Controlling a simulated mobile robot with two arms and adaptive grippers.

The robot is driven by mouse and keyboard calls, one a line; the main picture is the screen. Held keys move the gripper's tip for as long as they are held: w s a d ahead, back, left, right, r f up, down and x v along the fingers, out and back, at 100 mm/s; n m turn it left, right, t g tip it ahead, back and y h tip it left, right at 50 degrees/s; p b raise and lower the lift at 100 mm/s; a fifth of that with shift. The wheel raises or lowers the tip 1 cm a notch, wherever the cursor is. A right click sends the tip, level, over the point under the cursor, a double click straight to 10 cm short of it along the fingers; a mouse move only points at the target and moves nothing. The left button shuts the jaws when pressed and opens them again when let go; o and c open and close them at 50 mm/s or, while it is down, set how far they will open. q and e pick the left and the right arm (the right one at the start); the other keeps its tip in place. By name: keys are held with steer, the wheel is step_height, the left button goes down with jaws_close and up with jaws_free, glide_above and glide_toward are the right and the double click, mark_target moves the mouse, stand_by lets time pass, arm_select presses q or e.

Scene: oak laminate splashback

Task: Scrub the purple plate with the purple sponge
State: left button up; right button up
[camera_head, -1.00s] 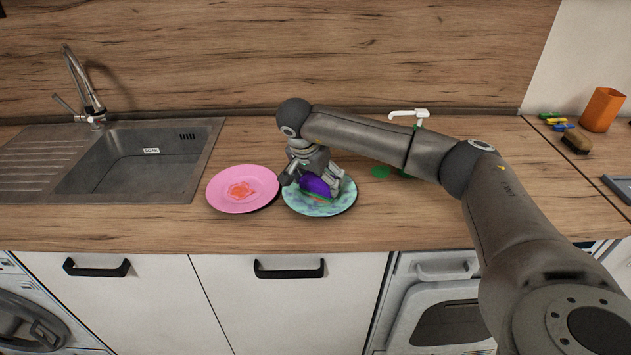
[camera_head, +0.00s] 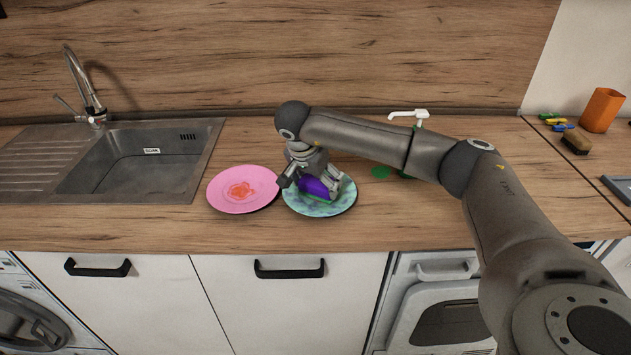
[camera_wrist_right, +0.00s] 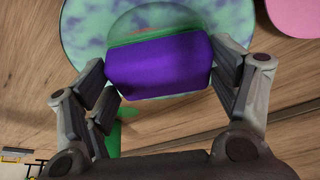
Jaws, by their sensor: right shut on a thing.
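No plain purple plate shows. A teal plate mottled with purple (camera_head: 341,204) lies on the counter and also fills the top of the wrist view (camera_wrist_right: 85,25). A pink plate (camera_head: 225,203) with an orange-red stain (camera_head: 241,190) lies just left of it. My right gripper (camera_head: 312,186) is shut on the purple sponge (camera_head: 320,188), which has a green layer; the wrist view shows it between both fingers (camera_wrist_right: 160,68). The sponge is over the mottled plate; I cannot tell whether it touches. The sponge and gripper hide part of that plate. My left gripper is not in view.
A steel sink (camera_head: 140,185) with a tap (camera_head: 85,85) is at the left. A white-topped green bottle (camera_head: 408,114) stands partly behind my arm, near a green patch (camera_head: 380,172). A brush (camera_head: 576,144) and orange cup (camera_head: 602,110) are at the right.

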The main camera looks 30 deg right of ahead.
steer(key=shift+w+d, duration=0.3)
steer(key=shift+d, duration=0.35)
steer(key=shift+a, duration=0.1)
steer(key=shift+s+a, duration=0.25)
steer(key=shift+a, duration=0.15)
steer(key=shift+w+a, duration=0.15)
steer(key=shift+w, duration=0.15)
steer(key=shift+s, duration=0.1)
